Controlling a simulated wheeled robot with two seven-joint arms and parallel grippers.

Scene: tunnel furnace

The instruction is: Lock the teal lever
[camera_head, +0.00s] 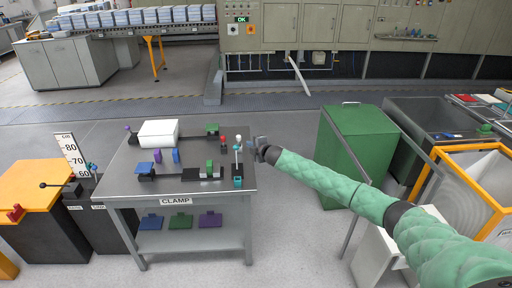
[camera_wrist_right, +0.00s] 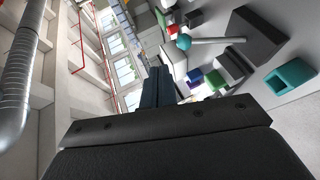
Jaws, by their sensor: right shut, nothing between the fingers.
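The teal lever (camera_head: 238,163) stands at the right edge of the clamp table (camera_head: 118,188). It has a pale rod with teal parts at both ends. In the right wrist view the pale lever rod (camera_wrist_right: 215,41) ends in a teal ball (camera_wrist_right: 183,41), and a teal block (camera_wrist_right: 290,77) lies to its right. My right gripper (camera_head: 257,147) is just right of the lever's upper part, apparently apart from it. In the wrist view its fingers (camera_wrist_right: 158,88) are shut and empty, pointing past the lever. My left gripper is not in view.
A white block (camera_head: 159,133), purple and blue pieces, a green block (camera_head: 211,130) and a red one (camera_head: 223,140) are on the table. A green cabinet (camera_head: 357,140) stands right of it. An orange-topped stand (camera_head: 40,187) is at left. Floor behind the table is clear.

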